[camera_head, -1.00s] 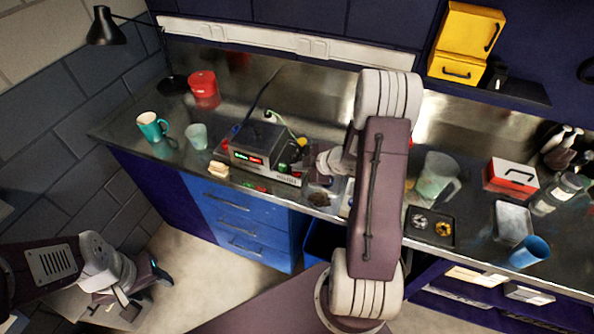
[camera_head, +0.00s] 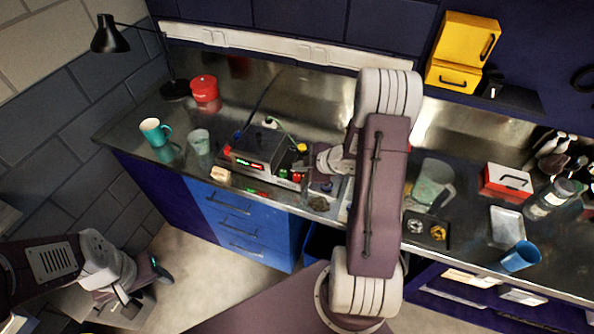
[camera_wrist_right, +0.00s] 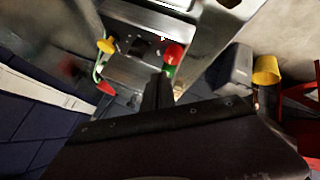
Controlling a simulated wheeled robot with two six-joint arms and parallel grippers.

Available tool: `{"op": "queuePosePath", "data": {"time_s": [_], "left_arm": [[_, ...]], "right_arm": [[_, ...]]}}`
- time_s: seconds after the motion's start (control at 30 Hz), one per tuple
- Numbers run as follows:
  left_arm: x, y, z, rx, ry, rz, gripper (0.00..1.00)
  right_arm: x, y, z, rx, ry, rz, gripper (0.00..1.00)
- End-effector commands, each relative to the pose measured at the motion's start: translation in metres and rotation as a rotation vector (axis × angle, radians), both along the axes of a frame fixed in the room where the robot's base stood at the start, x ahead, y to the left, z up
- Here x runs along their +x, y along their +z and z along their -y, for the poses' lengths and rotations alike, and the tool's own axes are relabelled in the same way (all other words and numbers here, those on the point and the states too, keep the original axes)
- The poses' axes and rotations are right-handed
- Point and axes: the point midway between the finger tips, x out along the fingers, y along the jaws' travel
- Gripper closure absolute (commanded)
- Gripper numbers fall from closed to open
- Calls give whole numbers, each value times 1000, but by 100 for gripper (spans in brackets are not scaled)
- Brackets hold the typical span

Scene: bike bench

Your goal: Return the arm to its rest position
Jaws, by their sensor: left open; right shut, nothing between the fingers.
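My right arm (camera_head: 378,200) stands across the middle of the head view, bent over the bench. Its gripper (camera_head: 308,164) reaches left beside the power supply (camera_head: 258,150) with its lit red and green display. The fingers are small and partly hard to make out there. In the right wrist view the dark fingers (camera_wrist_right: 158,92) are together and empty, near red, green and yellow plugs. I cannot tell whether they touch anything. My left gripper (camera_head: 130,300) is open and empty at the lower left, over the floor and away from the bench.
A teal mug (camera_head: 155,132), a glass (camera_head: 199,142) and a red tin (camera_head: 204,89) stand on the left of the bench. A clear jug (camera_head: 435,183), a dark tray (camera_head: 428,231), a red-white box (camera_head: 507,180) and a blue cup (camera_head: 520,256) are right of my arm.

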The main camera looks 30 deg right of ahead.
Motion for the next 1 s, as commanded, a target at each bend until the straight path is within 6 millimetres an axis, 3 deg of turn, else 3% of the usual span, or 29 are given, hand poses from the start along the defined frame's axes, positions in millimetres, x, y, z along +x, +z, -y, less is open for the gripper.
{"op": "queuePosePath", "data": {"time_s": [0.03, 0.2, 0.73, 0.87, 1.0], "left_arm": [[0, 13, 0, 0, 0, 0, 42], [0, 32, 0, 0, 0, 0, 42], [0, 27, 0, 0, 0, 0, 42], [0, 11, 0, 0, 0, 0, 42], [0, -21, 0, 0, 0, 0, 42]], "right_arm": [[0, 14, 0, 0, -1, 1, 100], [1, 33, 0, 0, 0, 2, 100], [2, 29, -3, 0, 8, 4, 100], [19, 36, -38, -32, 108, 54, 100], [39, 68, -107, -75, 151, 148, 100]]}}
